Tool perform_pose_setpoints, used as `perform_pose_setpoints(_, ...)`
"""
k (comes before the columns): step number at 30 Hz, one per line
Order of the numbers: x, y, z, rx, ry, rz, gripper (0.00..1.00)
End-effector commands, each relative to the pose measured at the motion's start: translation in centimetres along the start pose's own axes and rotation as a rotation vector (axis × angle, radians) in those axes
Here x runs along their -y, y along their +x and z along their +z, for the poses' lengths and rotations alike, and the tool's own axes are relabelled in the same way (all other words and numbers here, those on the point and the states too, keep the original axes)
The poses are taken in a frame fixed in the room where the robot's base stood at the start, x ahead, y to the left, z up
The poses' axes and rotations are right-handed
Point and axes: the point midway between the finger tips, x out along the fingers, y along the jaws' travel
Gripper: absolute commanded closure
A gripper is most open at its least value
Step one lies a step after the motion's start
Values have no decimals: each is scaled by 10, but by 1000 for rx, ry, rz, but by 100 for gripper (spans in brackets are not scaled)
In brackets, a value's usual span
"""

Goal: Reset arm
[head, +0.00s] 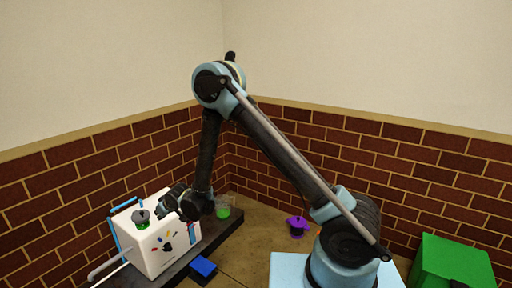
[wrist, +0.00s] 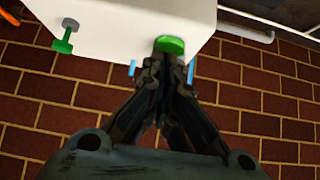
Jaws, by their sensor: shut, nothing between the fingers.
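My gripper (head: 182,205) is at the right side of a white box-shaped machine (head: 150,243) in the head view. In the wrist view my gripper (wrist: 168,70) has its fingers together, with nothing seen between them. The fingertips lie over the edge of the white machine (wrist: 120,25), right by a green part (wrist: 170,45). I cannot tell whether they touch it. My arm is bent, with its elbow high in front of the corner walls.
A dark bench (head: 225,232) carries the machine, a blue block (head: 203,268) and a clear container with green contents (head: 223,211). A purple object (head: 297,226) stands to the right. A green box (head: 452,262) is at lower right. Brick walls (head: 300,135) close the corner.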

Motion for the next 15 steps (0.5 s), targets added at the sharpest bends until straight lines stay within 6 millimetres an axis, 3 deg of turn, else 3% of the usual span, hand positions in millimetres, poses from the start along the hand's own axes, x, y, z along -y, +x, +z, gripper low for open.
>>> perform_pose_setpoints(9,-95,-75,-28,60,80,85,100)
perform_pose_setpoints(15,-153,-131,-34,102,136,138,100)
